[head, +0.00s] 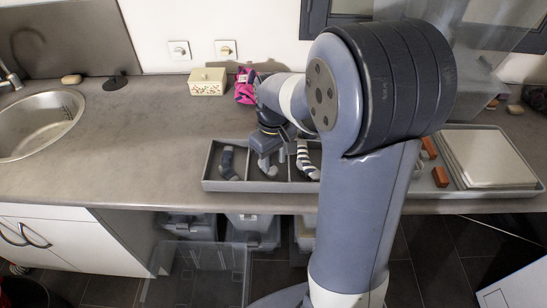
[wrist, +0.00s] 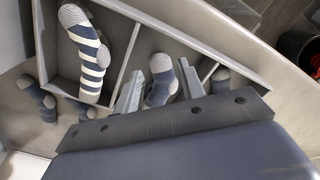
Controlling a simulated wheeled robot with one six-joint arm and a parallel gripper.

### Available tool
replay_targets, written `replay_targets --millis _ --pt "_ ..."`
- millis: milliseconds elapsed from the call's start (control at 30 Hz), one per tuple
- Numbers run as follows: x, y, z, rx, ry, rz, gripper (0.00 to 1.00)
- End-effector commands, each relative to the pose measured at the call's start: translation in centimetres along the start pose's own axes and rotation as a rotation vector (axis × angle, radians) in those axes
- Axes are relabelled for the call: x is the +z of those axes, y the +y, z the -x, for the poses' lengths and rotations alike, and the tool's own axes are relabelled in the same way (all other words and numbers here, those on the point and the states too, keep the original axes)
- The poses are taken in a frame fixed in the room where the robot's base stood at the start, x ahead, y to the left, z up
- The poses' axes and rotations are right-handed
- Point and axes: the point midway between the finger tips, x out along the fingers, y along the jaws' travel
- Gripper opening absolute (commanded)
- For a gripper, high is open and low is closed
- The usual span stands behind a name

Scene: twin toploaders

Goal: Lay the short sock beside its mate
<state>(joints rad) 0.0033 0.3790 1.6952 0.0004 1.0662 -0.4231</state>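A compartmented grey tray (head: 215,185) lies along the counter's front edge. A blue-grey sock with pale grey ends (wrist: 160,88) lies in its middle compartment, between the two fingers of my gripper (wrist: 160,90). The fingers are apart; I cannot tell whether they touch it. In the head view my gripper (head: 269,160) is low over that compartment. A similar dark sock (head: 227,162) lies in the left compartment, partly hidden in the wrist view (wrist: 220,78). A striped sock (head: 307,160) lies in the compartment to the right. I cannot tell which sock is the short one.
More blue-grey socks (wrist: 38,100) show at the wrist view's left, hidden by my arm in the head view. A floral box (head: 208,82) and a pink bundle (head: 245,86) stand at the back. A sink (head: 38,125) is left. The counter left of the tray is clear.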

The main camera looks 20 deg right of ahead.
Motion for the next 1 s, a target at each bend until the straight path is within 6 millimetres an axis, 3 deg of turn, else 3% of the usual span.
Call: replay_targets --millis 100,433,800,1000 --pt "0.0 0.0 0.0 0.000 0.000 0.000 0.48" --pt "0.0 0.0 0.6 0.001 0.001 0.000 0.48" --pt "-0.1 0.1 7.5 0.002 0.005 0.000 0.48" --pt "-0.1 0.0 10.2 0.001 0.002 0.000 0.48"
